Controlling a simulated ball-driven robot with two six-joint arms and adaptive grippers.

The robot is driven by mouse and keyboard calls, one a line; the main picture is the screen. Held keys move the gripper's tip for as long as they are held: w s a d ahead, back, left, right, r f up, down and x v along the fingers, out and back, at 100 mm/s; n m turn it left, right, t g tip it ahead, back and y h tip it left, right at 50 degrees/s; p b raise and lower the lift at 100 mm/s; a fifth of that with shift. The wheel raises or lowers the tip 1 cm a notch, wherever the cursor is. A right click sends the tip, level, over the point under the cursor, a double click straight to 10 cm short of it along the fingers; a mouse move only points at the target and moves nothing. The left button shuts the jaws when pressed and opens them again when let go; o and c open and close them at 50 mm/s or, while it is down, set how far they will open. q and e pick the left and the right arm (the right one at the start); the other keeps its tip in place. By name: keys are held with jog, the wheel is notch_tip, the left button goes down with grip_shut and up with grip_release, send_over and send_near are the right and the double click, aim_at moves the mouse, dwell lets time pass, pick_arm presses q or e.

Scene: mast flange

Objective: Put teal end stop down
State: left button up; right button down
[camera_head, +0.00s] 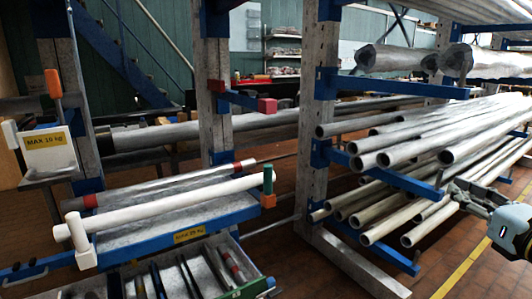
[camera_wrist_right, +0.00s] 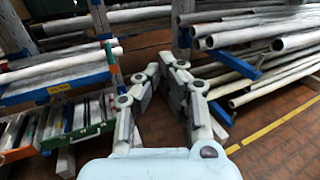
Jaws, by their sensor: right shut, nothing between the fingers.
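The teal end stop (camera_head: 268,179) stands upright at the right end of the blue rack arm (camera_head: 190,231), with an orange piece (camera_head: 268,201) below it. It also shows small in the right wrist view (camera_wrist_right: 110,56). A white pipe (camera_head: 165,207) lies along the arm between it and a white end stop (camera_head: 77,232). My right gripper (camera_head: 452,190) is at the right edge of the head view, well right of the teal end stop and apart from it. In the wrist view its fingertips (camera_wrist_right: 164,68) are together, with nothing between them. My left gripper is not in view.
Several grey pipes (camera_head: 430,140) lie on the right rack, close to my right gripper. A grey upright (camera_head: 317,120) stands between the racks. An open drawer (camera_head: 185,275) holds bars below the blue arm. The brown floor (camera_wrist_right: 270,150) with a yellow line is clear.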

pick_arm(q)
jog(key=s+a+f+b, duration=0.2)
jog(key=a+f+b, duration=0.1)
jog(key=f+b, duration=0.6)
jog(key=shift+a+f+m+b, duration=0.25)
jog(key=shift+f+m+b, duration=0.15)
jog(key=shift+b, duration=0.65)
pick_arm(e)
jog(key=s+a+f+n+g+y, duration=0.1)
jog(key=s+a+n+g+y, duration=0.1)
jog(key=a, duration=0.4)
jog(key=s+a+f+n+g+y, duration=0.1)
jog(key=s+a+n+g+y, duration=0.1)
jog(key=a+y, duration=0.4)
jog(key=s+a+f+n+g+y, duration=0.1)
jog(key=s+a+n+g+y, duration=0.1)
jog(key=a+n+y, duration=0.3)
jog(key=shift+s+a+n+g, duration=0.25)
jog(key=shift+a+n+g, duration=0.25)
jog(key=shift+a+g, duration=0.25)
